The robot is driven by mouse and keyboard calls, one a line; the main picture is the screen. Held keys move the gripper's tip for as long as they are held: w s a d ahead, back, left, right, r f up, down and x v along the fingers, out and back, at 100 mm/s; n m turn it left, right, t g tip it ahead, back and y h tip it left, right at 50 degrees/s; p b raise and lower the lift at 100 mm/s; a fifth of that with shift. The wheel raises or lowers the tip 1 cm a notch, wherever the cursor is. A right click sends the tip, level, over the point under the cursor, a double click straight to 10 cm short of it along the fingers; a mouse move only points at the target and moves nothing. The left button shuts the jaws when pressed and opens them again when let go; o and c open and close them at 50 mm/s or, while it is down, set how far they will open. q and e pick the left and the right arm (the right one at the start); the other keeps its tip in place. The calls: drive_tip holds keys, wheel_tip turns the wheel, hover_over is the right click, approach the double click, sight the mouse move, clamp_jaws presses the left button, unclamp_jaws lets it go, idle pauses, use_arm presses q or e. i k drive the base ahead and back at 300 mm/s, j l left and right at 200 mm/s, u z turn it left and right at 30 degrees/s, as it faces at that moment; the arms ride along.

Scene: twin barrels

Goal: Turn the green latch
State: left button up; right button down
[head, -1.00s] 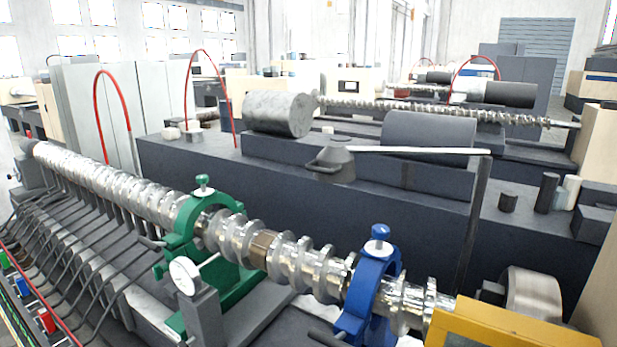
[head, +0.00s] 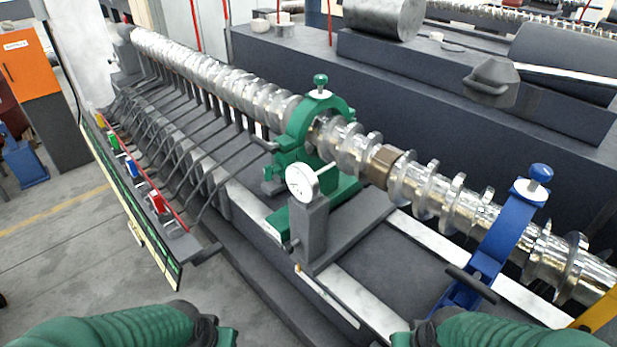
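A green clamp (head: 297,135) stands around the shiny metal screw shaft (head: 235,93), near the middle of the head view. A green knob (head: 320,82) stands upright on a pale stem on top of its ring; I cannot tell whether this knob is the latch. Parts of the clamp's lower body are hidden behind a round white dial gauge (head: 301,183) on a grey post. My green ribbed arms show at the bottom edge, one left and one right of centre, well short of the clamp. Neither gripper's fingers are in view.
A blue clamp (head: 507,235) with a blue knob holds the shaft at the right. Several grey bent rods line the near side at left, beside a rail with coloured switches (head: 157,203). Dark machine beds stand behind. Open floor (head: 75,235) lies at lower left.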

sight(269, 171)
drive_tip(key=i+j, duration=0.1)
drive_tip(key=j, duration=0.3)
drive_tip(key=i+j, duration=0.15)
drive_tip(key=j, duration=0.2)
drive_tip(key=i+j, duration=0.1)
drive_tip(key=j, duration=0.3)
drive_tip(key=i+j+u, duration=0.1)
drive_tip(key=j, duration=0.3)
drive_tip(key=i+j, duration=0.15)
drive_tip(key=j, duration=0.2)
drive_tip(key=i+j, duration=0.15)
drive_tip(key=j, duration=0.25)
